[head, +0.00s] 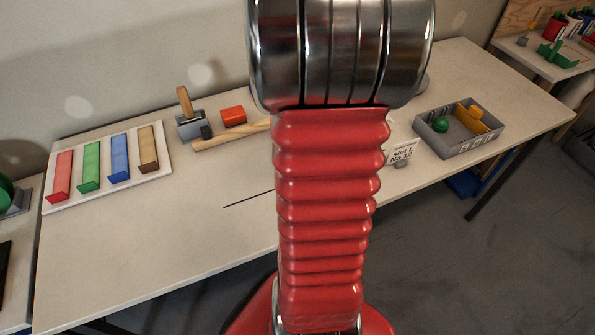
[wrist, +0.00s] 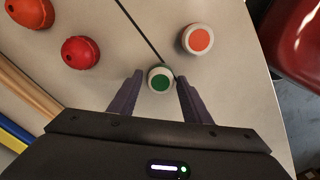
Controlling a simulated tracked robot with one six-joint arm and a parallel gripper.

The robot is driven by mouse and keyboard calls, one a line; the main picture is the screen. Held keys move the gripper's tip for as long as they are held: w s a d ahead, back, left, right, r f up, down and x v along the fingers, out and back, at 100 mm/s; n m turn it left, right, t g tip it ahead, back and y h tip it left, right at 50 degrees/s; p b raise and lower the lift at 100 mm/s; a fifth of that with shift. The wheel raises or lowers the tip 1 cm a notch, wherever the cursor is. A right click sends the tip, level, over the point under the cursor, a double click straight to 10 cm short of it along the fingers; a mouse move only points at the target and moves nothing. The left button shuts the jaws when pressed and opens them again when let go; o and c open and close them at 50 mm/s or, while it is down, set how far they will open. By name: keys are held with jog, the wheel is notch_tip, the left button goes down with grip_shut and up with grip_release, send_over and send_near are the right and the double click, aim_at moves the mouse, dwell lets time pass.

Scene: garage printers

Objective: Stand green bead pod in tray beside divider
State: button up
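The green bead pod (wrist: 159,79), white with a green round top, stands on the table between my fingertips in the wrist view. My gripper (wrist: 159,77) is open, with a narrow gap visible on each side of the pod. Whether the fingers are down at pod height I cannot tell. The grey tray (head: 430,137) is at the right end of the table in the head view. My arm hides the pod and gripper in the head view.
A white pod with an orange-red top (wrist: 198,39) stands right of the green one. Two red round objects (wrist: 81,52) (wrist: 29,12) lie to the left. A small sign (head: 402,151) stands left of the tray. A board with coloured bars (head: 108,172) lies at the table's left.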

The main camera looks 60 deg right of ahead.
jog(key=c, duration=0.9)
jog(key=shift+r, duration=0.1)
notch_tip(320, 180, up, 10)
jog(key=shift+f, duration=0.1)
dwell(0.5)
